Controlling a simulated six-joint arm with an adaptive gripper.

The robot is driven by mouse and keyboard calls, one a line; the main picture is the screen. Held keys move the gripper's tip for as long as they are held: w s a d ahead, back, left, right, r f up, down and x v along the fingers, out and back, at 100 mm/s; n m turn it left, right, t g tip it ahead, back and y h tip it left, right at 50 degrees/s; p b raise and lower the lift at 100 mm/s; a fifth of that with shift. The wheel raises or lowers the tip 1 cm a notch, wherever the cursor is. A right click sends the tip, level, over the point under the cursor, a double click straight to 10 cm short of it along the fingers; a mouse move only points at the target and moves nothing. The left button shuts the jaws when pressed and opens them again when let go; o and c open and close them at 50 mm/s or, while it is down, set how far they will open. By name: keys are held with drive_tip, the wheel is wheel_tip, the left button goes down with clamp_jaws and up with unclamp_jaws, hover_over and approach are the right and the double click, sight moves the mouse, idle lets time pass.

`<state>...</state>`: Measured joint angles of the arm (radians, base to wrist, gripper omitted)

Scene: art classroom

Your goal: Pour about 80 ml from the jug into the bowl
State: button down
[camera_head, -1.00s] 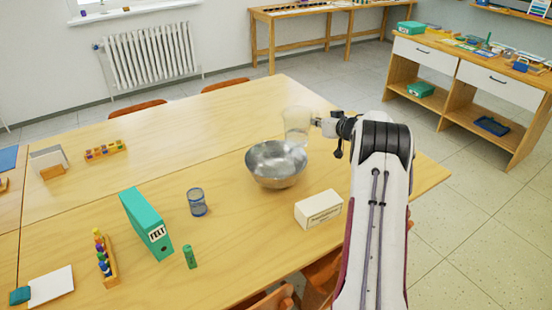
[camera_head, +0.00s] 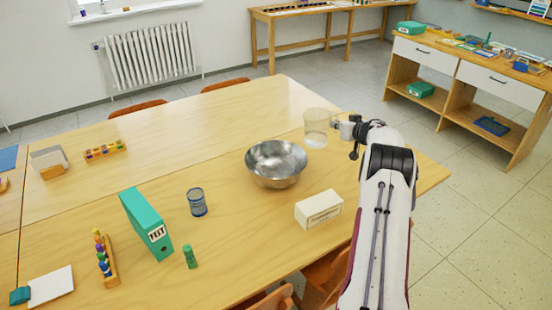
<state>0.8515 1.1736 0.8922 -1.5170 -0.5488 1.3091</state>
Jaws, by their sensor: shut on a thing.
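The jug (camera_head: 316,124) is a clear, see-through vessel held above the table, to the upper right of the bowl in the picture. It looks roughly upright; a paler band near its bottom may be liquid, but its level is hard to read. My gripper (camera_head: 338,130) is shut on the jug from its right side. The bowl (camera_head: 276,164) is shiny metal and stands on the wooden table, apart from the jug. Whether any liquid lies in the bowl cannot be told.
A cream box (camera_head: 319,209) stands right of the bowl, near the table's front edge. A blue-rimmed glass (camera_head: 197,202), a teal FELT binder (camera_head: 147,223) and a green glue stick (camera_head: 190,256) stand to the left. The table (camera_head: 225,120) behind the bowl is clear.

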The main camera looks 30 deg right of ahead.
sight(331, 117)
drive_tip(key=shift+f, duration=0.7)
drive_tip(key=shift+a+r, duration=0.1)
drive_tip(key=shift+w+a+r+n+h, duration=0.1)
drive_tip(key=shift+a+r+n+h, duration=0.15)
drive_tip(key=shift+a+r+n, duration=0.35)
drive_tip(key=shift+w+a+r+n+h, duration=0.15)
drive_tip(key=shift+a+r+n+h, duration=0.2)
drive_tip(key=shift+r, duration=0.4)
drive_tip(key=shift+w+a+r+n+h, duration=0.1)
drive_tip(key=shift+a+r+n+h, duration=0.15)
drive_tip(key=shift+r+n, duration=0.4)
drive_tip(key=shift+w+a+r+n+h+b, duration=0.15)
drive_tip(key=shift+a+r+n+h, duration=0.15)
drive_tip(key=shift+a, duration=0.25)
drive_tip(key=shift+w+a+r+n+h+b, duration=0.1)
drive_tip(key=shift+a+r+n+h, duration=0.05)
drive_tip(key=shift+a+n, duration=0.3)
drive_tip(key=shift+w+a+r+n+h+b, duration=0.15)
drive_tip(key=shift+a+r+n+h, duration=0.1)
drive_tip(key=shift+a, duration=0.35)
drive_tip(key=shift+w+a+r+n+h, duration=0.15)
drive_tip(key=shift+a+r+n+h, duration=0.15)
drive_tip(key=shift+a+n, duration=0.25)
drive_tip(key=shift+w+a+r+n+h, duration=0.1)
drive_tip(key=shift+a+r+n+h, duration=0.1)
drive_tip(key=shift+a+n+h, duration=0.25)
drive_tip(key=shift+a+r+n+b, duration=0.15)
drive_tip(key=shift+a+n+b, duration=0.15)
drive_tip(key=shift+n, duration=0.1)
drive_tip(key=shift+a, duration=0.1)
